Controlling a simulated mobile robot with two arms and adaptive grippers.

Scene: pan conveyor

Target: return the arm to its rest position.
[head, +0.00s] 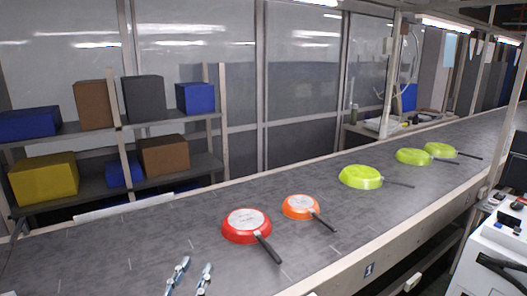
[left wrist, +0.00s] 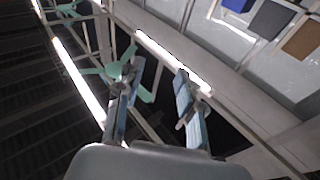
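My left gripper (head: 190,272) shows at the bottom edge of the head view, fingertips up, over the near part of the conveyor. Its two fingers stand apart with nothing between them. In the left wrist view the open fingers (left wrist: 158,100) point toward the ceiling, with a clear gap. My right gripper is in neither view.
The grey conveyor (head: 120,246) runs from lower left to upper right. Several green pans, one here (head: 361,177), lie farther along it. A shelf (head: 185,168) with coloured boxes stands behind at left. A white machine (head: 500,245) is at lower right. Ceiling lights (left wrist: 172,60) show in the wrist view.

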